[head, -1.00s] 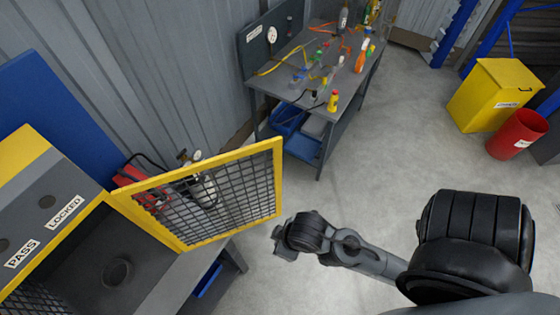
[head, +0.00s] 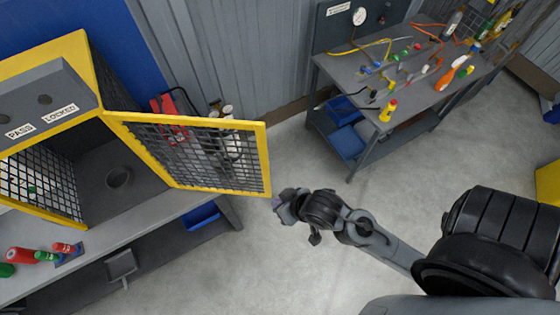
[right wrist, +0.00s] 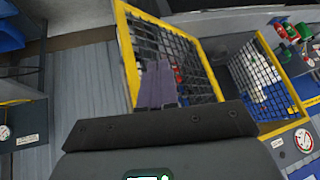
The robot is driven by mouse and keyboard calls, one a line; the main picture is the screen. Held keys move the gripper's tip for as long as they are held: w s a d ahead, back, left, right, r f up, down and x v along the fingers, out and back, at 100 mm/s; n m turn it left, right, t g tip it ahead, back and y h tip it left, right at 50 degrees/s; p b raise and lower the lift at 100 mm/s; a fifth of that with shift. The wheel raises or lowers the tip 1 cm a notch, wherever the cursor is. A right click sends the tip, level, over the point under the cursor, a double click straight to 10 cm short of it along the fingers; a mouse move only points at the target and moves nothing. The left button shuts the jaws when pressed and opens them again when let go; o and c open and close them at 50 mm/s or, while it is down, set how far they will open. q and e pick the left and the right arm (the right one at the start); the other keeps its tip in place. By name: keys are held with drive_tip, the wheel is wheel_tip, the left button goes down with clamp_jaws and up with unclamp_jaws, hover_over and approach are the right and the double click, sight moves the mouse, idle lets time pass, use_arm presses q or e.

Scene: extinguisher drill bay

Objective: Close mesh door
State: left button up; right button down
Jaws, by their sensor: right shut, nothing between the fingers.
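The yellow-framed mesh door (head: 200,152) stands open, swung out to the right from the front of a grey and yellow cabinet (head: 85,125). In the right wrist view the mesh door (right wrist: 126,55) is just beyond the fingers. My right gripper (head: 279,204) is shut and empty, close beside the lower free corner of the door. I cannot tell whether it touches the frame. Its fingers show in the right wrist view (right wrist: 158,85), overlapping the mesh. A second yellow-framed mesh panel (head: 52,182) is at the cabinet's left side. My left gripper is not in view.
The cabinet stands on a grey bench (head: 150,222) with several small coloured items at its front left. A red object and white cylinders are behind the door. A workbench (head: 350,70) with tools stands at back right. The floor (head: 300,260) below my right gripper is clear.

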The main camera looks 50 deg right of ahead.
drive_tip(key=w+a+f+m+t+y+b, duration=0.4)
drive_tip(key=w+a+f+t+y, duration=0.15)
drive_tip(key=a+y, duration=0.3)
wheel_tip(320, 180, down, 8)
drive_tip(key=s+d+g+y+b, duration=0.2)
drive_tip(key=g+y+b, duration=0.1)
drive_tip(key=y+b, duration=0.5)
drive_tip(key=w+d+f+m+g+y+b, duration=0.1)
drive_tip(key=d+f+b, duration=0.2)
drive_tip(key=d+b, duration=0.3)
drive_tip(key=w+d+f+m+g+y+b, duration=0.1)
drive_tip(key=d+f+g+b, duration=0.2)
drive_tip(key=d, duration=0.6)
drive_tip(key=w+d+r+n+t+h+b, duration=0.1)
drive_tip(key=w+d+b, duration=0.4)
drive_tip(key=d, duration=0.4)
drive_tip(key=w+d+r+n+b, duration=0.1)
drive_tip(key=w+d+b, duration=0.1)
drive_tip(key=d+b, duration=0.65)
drive_tip(key=s+r+p+x, duration=0.1)
drive_tip(key=p+x, duration=0.4)
drive_tip(key=x, duration=0.7)
drive_tip(key=shift+s+a, duration=0.25)
drive_tip(key=shift+s, duration=0.1)
